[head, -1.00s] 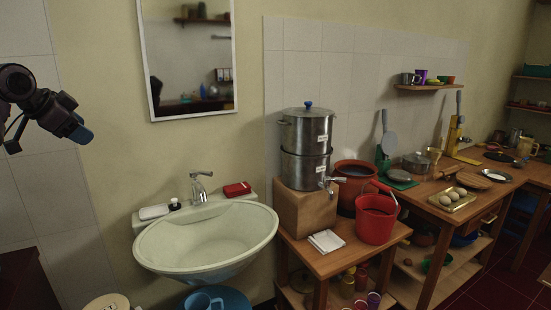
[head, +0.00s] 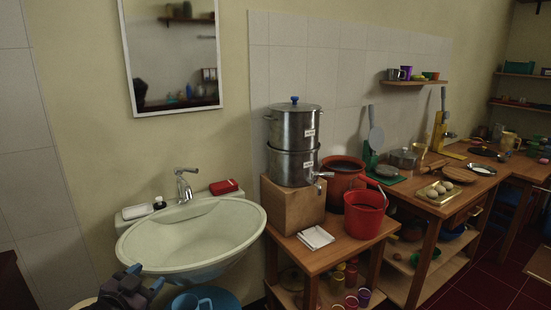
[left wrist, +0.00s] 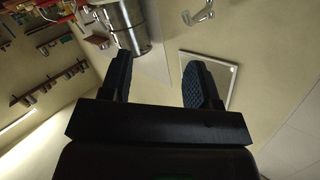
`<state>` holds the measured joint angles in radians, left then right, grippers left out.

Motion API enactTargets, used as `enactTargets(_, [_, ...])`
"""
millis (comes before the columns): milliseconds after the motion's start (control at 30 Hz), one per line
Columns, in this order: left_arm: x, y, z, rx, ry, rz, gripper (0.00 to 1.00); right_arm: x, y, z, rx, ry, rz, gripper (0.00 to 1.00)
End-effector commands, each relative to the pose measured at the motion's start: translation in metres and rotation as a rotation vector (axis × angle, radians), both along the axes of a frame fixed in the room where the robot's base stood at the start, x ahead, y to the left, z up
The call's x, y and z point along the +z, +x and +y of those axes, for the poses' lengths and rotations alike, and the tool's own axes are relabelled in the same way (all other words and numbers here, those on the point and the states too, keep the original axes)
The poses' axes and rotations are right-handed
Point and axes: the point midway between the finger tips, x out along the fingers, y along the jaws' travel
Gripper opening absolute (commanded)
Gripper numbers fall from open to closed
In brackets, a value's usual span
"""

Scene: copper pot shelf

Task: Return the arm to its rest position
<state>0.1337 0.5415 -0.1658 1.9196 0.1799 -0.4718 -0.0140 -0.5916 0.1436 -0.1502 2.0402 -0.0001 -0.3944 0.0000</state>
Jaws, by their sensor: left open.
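My left gripper (head: 128,284) is low in the head view, in front of the white sink (head: 190,236). In the left wrist view its two dark fingers (left wrist: 160,78) stand wide apart with nothing between them, so it is open and empty. That view is rolled over and shows the steel container, the tap and the mirror beyond the fingers. My right gripper is in neither current view.
A table (head: 342,262) right of the sink bears a stacked steel container (head: 294,126) on a wooden block and a red bucket (head: 364,220). A mirror (head: 172,55) hangs above.

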Motion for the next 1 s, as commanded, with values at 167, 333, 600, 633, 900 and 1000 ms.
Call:
enactTargets(167, [-0.067, -0.064, -0.015, 0.044, -0.063, 0.049, 0.56, -0.008, 0.001, 0.000, 0.004, -0.002, 0.006, 0.43])
enactTargets(333, [-0.121, -0.128, -0.022, 0.111, -0.110, 0.137, 0.56, -0.013, 0.000, 0.000, 0.006, -0.003, 0.010, 0.43])
enactTargets(600, [-0.200, -0.232, -0.026, 0.245, -0.210, 0.343, 0.56, -0.021, 0.000, 0.000, 0.009, -0.004, 0.017, 0.43])
enactTargets(633, [-0.207, -0.242, -0.026, 0.257, -0.216, 0.362, 0.56, -0.022, 0.000, 0.000, 0.009, -0.004, 0.017, 0.43])
enactTargets(900, [-0.233, -0.287, -0.023, 0.303, -0.227, 0.449, 0.56, -0.023, 0.003, 0.001, 0.011, -0.004, 0.014, 0.43])
enactTargets(1000, [-0.233, -0.288, -0.022, 0.304, -0.227, 0.451, 0.56, -0.023, 0.004, 0.001, 0.012, -0.004, 0.012, 0.43])
